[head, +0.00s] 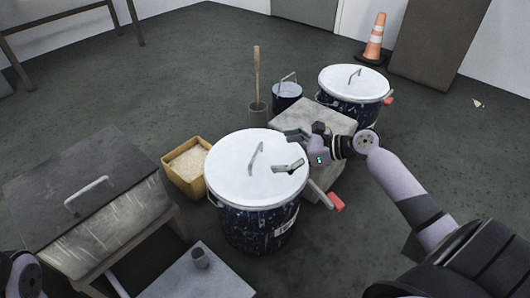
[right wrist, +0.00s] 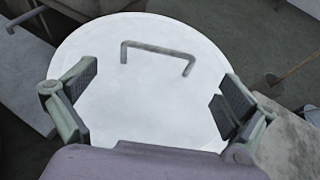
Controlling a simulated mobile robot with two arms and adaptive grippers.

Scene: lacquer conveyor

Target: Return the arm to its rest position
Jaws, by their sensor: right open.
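My right gripper (head: 291,151) is open, with its fingers apart and nothing between them. In the head view it is over the right part of the white lid of the near dark-blue drum (head: 258,224). In the right wrist view, the lid (right wrist: 150,85) and its bent handle (right wrist: 158,49) lie beyond the fingers (right wrist: 160,98); the handle is clear of them. My right arm (head: 397,187) reaches in from the lower right. Only a dark part of what looks like my left arm shows at the lower left edge; its gripper is out of view.
A grey block (head: 335,122) stands right of the drum, partly behind my gripper. A second lidded drum (head: 355,84), a small can (head: 287,97) and a traffic cone (head: 374,45) are behind. A yellow bin (head: 180,185) and a handled chest (head: 80,215) are left.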

